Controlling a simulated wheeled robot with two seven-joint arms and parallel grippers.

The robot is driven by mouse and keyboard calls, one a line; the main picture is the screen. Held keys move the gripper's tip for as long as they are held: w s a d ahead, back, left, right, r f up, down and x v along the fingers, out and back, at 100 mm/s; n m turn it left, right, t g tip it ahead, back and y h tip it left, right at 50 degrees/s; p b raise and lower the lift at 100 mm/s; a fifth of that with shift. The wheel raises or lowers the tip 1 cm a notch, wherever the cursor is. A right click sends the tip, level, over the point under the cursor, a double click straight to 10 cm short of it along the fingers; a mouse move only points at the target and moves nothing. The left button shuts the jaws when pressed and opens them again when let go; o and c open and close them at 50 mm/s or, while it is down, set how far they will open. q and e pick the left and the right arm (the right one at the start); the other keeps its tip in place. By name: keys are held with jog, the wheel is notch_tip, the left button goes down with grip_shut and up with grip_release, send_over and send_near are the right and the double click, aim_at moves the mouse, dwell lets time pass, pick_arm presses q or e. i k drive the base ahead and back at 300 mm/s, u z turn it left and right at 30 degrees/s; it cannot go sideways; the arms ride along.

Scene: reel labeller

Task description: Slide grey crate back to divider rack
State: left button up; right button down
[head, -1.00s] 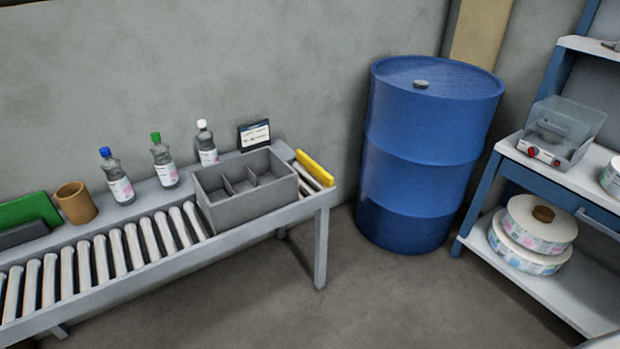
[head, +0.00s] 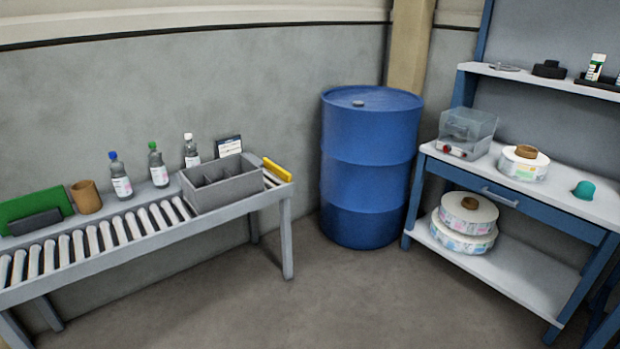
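The grey crate (head: 232,189) sits on the right part of the roller conveyor (head: 118,247), close to a yellow block (head: 277,169) at the conveyor's right end. Inner dividers split the crate into compartments, and I see no bottles in it. A dark grey rack-like piece (head: 36,222) stands at the conveyor's left end in front of a green panel (head: 36,204); I cannot tell if it is the divider rack. Neither of my grippers is in view.
Three bottles with blue (head: 120,180), green (head: 158,168) and white (head: 191,152) caps stand behind the rollers, near a brown cup (head: 86,197). A blue drum (head: 368,165) stands between the conveyor and a blue workbench (head: 520,205). The rollers left of the crate and the front floor are clear.

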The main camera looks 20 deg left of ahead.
aim_at(212, 185)
jog(key=z, duration=0.05)
jog(key=i, duration=1.55)
jog(key=u, duration=1)
jog(key=i, duration=1.2)
jog(key=u, duration=1.25)
